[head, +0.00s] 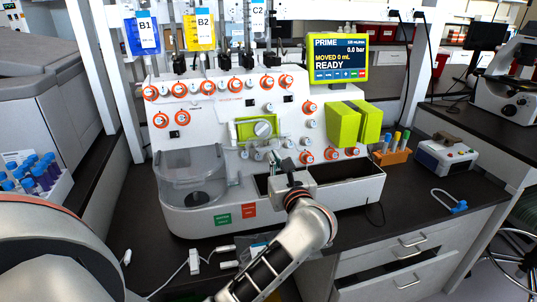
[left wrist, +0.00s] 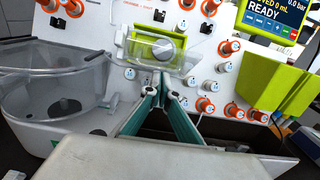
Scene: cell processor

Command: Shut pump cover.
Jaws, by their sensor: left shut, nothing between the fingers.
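The pump (head: 262,128) is in the middle of the white machine's front, with a grey round rotor in a green frame. In the left wrist view, the rotor (left wrist: 152,48) shows above my fingers. A clear pump cover (left wrist: 150,66) juts out toward me from the frame's lower part and looks open. My left gripper (head: 277,160) is just below the pump, shut and empty. Its fingertips (left wrist: 164,84) meet under the cover in the wrist view; I cannot tell whether they touch it. My right gripper is not in view.
Orange-ringed valves surround the pump. A clear round vessel (head: 192,172) stands to its left, green blocks (head: 345,123) to its right. The machine's dark trough (head: 330,170) lies below. A screen (head: 339,58) reads READY. Tubes in an orange rack (head: 396,155) stand right.

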